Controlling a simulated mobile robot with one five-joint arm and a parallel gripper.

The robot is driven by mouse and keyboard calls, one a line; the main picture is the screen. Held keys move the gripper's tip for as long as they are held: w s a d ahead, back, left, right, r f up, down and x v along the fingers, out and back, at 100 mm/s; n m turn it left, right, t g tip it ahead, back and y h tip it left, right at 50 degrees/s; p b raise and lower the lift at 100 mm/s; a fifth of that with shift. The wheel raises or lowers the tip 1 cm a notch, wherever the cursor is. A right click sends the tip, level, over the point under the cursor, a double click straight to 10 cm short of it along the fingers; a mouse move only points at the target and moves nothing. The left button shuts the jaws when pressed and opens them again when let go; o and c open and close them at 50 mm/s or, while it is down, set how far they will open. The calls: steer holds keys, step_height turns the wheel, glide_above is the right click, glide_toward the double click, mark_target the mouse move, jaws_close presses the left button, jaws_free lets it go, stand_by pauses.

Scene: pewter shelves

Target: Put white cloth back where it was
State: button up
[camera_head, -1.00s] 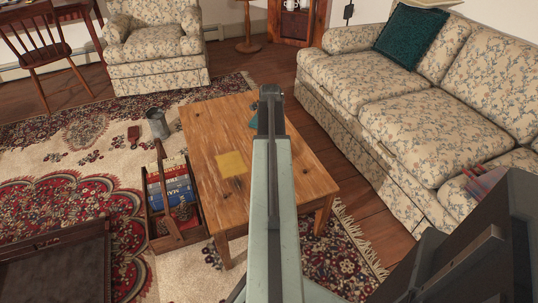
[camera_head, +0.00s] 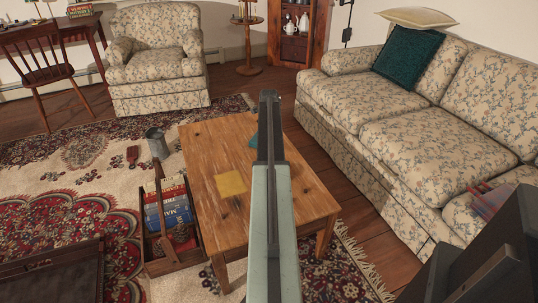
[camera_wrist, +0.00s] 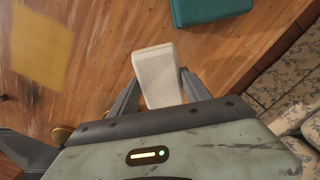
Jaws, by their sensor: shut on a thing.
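The white cloth (camera_wrist: 158,72) shows in the wrist view as a pale, folded, block-like piece. My gripper (camera_wrist: 160,78) is shut on it, with one finger on each side. The cloth is over the wooden table (camera_wrist: 105,60); I cannot tell how high above it. In the head view my own arm hides the gripper and the white cloth. A yellow cloth (camera_head: 230,184) lies flat on the table; it also shows in the wrist view (camera_wrist: 38,48). A teal item (camera_wrist: 208,8) lies on the table beyond the white cloth, partly hidden by my arm in the head view (camera_head: 253,142).
A wooden carrier with books (camera_head: 168,215) stands at the table's left, with a metal can (camera_head: 155,142) behind it. A flowered sofa (camera_head: 400,125) is close on the right, and an armchair (camera_head: 155,65) is at the back. The tabletop's front half is mostly clear.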

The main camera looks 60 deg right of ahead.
steer(key=shift+f+b, duration=2)
steer(key=o, duration=1.2)
steer(key=shift+r, duration=0.1)
step_height(320, 180, up, 13)
steer(key=p, duration=1.2)
steer(key=shift+f+p, duration=0.2)
steer(key=shift+p, duration=0.2)
steer(key=shift+f, duration=0.1)
